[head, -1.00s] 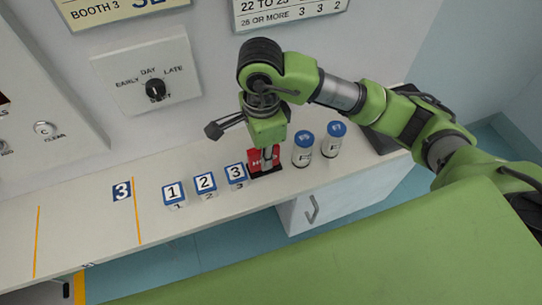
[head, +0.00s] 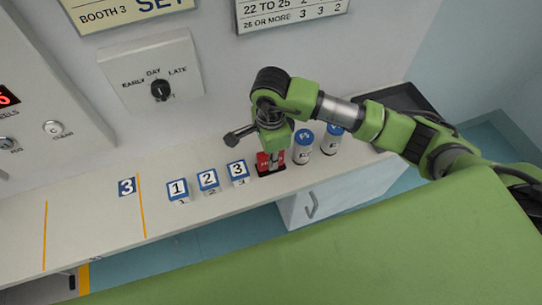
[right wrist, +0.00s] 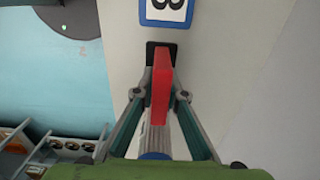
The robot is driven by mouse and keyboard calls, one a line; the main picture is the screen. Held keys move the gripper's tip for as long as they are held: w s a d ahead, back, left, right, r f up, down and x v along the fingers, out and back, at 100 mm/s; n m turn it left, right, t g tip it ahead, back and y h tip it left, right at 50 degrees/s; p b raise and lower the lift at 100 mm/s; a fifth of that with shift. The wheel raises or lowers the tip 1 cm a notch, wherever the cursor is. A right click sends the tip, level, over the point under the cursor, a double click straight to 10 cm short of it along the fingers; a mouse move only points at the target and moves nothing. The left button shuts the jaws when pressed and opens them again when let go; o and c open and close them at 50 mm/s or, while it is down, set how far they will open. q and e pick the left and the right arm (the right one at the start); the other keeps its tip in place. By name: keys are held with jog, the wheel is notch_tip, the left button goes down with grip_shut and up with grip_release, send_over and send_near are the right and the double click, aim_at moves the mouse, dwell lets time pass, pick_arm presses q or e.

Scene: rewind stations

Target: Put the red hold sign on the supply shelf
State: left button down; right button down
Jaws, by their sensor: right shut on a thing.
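The red hold sign (head: 263,162) stands upright on its black base on the pale shelf, just right of the number 3 block (head: 238,172). My right gripper (head: 272,157) reaches down over it from above and hides part of its face. In the right wrist view the sign's red edge (right wrist: 161,88) sits between the two fingers of the right gripper (right wrist: 159,97), which is shut on it. The black base shows beyond the fingers and seems to be at shelf level. My left gripper is not in view.
Blocks 1 (head: 178,189) and 2 (head: 208,181) stand left. A dark tray (head: 405,99) lies at the shelf's right end. The shelf's left part, with orange lines, is clear.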

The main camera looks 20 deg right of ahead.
jog(key=c, duration=2)
grip_release()
jog(key=shift+c, duration=0.2)
jog(key=shift+r, duration=0.1)
notch_tip(320, 180, up, 11)
jog(key=shift+r+b, duration=0.1)
jog(key=shift+b, duration=1.15)
jog(key=shift+r, duration=0.45)
jog(key=shift+f, duration=0.1)
